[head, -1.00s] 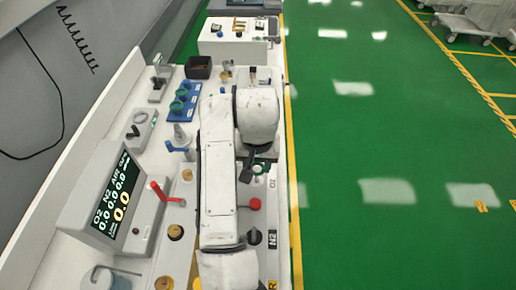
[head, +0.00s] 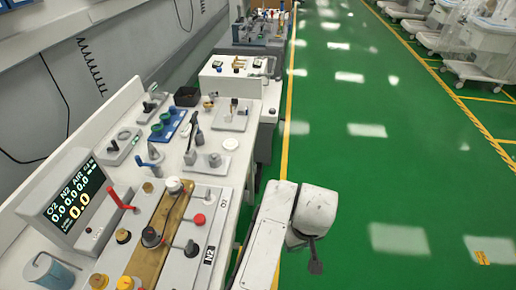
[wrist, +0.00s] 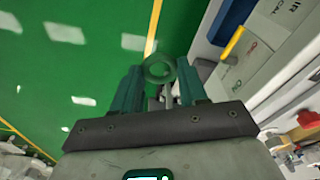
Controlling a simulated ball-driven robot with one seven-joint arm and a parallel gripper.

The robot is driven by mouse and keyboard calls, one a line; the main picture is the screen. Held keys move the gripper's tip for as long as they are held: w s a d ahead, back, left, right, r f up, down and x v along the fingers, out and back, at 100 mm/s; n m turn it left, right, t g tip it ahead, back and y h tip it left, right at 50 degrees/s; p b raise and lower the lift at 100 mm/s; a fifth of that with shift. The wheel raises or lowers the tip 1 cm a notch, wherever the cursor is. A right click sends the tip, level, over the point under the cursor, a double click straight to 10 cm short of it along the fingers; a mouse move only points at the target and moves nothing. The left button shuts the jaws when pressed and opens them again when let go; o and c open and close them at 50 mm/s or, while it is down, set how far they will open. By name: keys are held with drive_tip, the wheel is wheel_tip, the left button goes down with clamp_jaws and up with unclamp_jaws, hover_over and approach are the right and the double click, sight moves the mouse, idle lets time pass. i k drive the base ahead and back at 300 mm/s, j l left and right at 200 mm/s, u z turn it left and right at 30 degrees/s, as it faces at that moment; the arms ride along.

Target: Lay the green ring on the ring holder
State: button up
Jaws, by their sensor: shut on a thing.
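The green ring (wrist: 160,68) shows in the wrist view between the two dark green fingertips of my gripper (wrist: 158,76). My gripper is shut on it, over the green floor beside the counter. In the head view my gripper (head: 316,266) hangs right of the counter edge, small and dark; the ring cannot be made out there. A blue rack (head: 172,126) with round green pieces stands on the counter at the upper left, well away from my gripper. It may be the ring holder, but I cannot tell for certain.
The counter carries a display box (head: 75,205), a red lever (head: 118,198), a brass strip (head: 160,235) with knobs, a grey plate with a post (head: 192,150) and a black box (head: 187,96). The floor (head: 380,180) to the right is clear; carts (head: 480,45) stand far right.

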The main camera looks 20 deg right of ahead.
sight(214, 158)
drive_tip(key=i+l+z, duration=0.15)
drive_tip(key=z, duration=0.25)
drive_tip(key=i+l+z, duration=0.1)
drive_tip(key=z, duration=0.3)
drive_tip(key=i+z, duration=0.2)
drive_tip(key=z, duration=0.2)
drive_tip(key=i, duration=3.2)
drive_tip(key=i+u, duration=0.15)
drive_tip(key=u, duration=0.25)
drive_tip(key=i+l+u, duration=0.1)
drive_tip(key=u, duration=0.35)
drive_tip(key=i+l+u, duration=0.2)
drive_tip(key=u, duration=1.95)
drive_tip(key=i+u, duration=0.1)
drive_tip(key=u, duration=0.4)
drive_tip(key=i+j+u, duration=0.1)
drive_tip(key=u, duration=0.35)
drive_tip(key=i, duration=0.3)
